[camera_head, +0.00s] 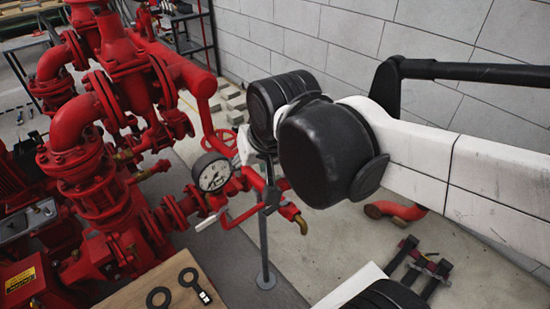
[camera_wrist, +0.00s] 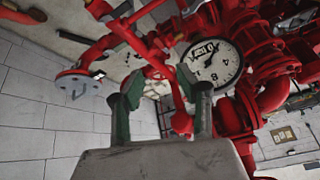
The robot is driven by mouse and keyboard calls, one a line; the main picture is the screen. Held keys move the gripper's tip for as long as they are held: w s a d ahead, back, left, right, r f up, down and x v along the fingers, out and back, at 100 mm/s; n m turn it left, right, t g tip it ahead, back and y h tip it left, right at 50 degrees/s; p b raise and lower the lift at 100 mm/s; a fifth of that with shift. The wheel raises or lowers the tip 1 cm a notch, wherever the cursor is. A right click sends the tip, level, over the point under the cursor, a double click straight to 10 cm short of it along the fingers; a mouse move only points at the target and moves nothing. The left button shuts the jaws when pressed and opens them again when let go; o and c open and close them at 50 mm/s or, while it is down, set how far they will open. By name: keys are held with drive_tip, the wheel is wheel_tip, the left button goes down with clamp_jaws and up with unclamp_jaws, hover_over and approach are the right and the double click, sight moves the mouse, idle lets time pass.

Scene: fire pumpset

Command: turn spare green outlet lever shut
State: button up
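My gripper (camera_wrist: 160,100) shows in the wrist view with its two dark, green-faced fingers spread apart. No object is clearly held between them. Red pipework with a slanting red bar (camera_wrist: 165,65) lies beyond the fingertips. I cannot make out a separate green lever in either view. The white-dialled gauge (camera_wrist: 215,62) is just right of the fingers, and it also shows in the head view (camera_head: 213,173). In the head view the outlet pipe with a brass end (camera_head: 300,222) lies below my black arm joint.
Red pumps and pipes (camera_head: 100,190) fill the left side. A thin grey stand (camera_head: 264,250) holds up the outlet pipe. A wooden board (camera_head: 160,290) with black rings is at the front. A block wall (camera_head: 300,40) stands behind. Some concrete floor at right is clear.

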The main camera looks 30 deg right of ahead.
drive_tip(key=w+d+m+g+p, duration=0.1)
drive_tip(key=w+d+m+g, duration=0.2)
drive_tip(key=w+d+m, duration=0.35)
drive_tip(key=m+g, duration=0.3)
drive_tip(key=m, duration=0.4)
hover_over(279, 178)
drive_tip(key=a, duration=0.2)
wheel_tip(279, 178, down, 6)
drive_tip(key=f, duration=0.7)
drive_tip(key=f+b, duration=0.1)
drive_tip(key=f, duration=0.6)
drive_tip(key=shift+w+d, duration=0.2)
clamp_jaws()
